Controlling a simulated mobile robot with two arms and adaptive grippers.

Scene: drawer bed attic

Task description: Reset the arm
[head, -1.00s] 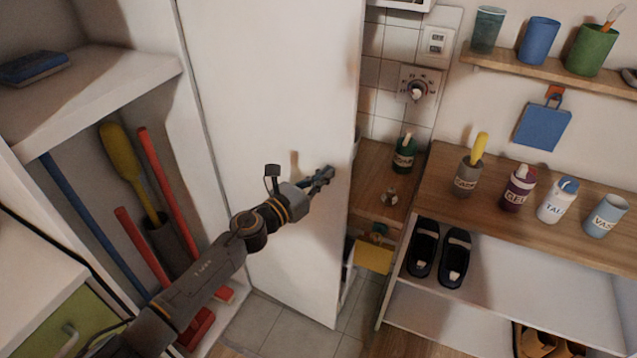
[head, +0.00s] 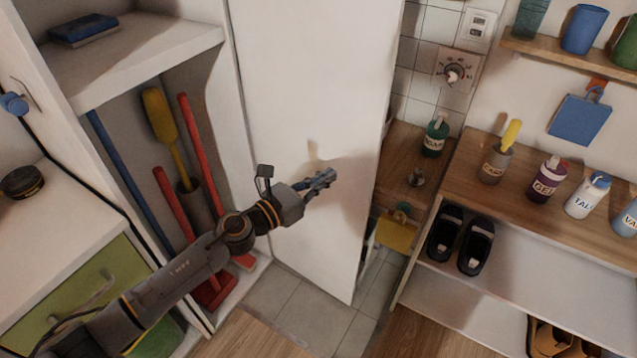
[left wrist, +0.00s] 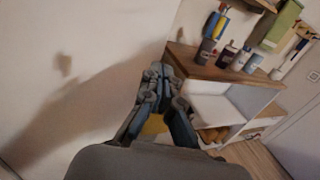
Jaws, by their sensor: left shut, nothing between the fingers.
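My left arm (head: 180,272) comes in from the lower left of the head view. My left gripper (head: 326,178) is shut and empty, in front of the white door (head: 310,90). It also shows in the left wrist view (left wrist: 160,76), with its fingers together and the white door panel (left wrist: 70,70) to its left. I cannot tell the exact gap between gripper and door. My right gripper is not in view.
An open closet with a red-handled broom (head: 207,150) and a blue shelf box (head: 84,30) stands at left. A green drawer (head: 70,295) is at lower left. A wooden shelf unit (head: 575,245) with bottles and shoes is at right. Floor (head: 300,305) shows below the door.

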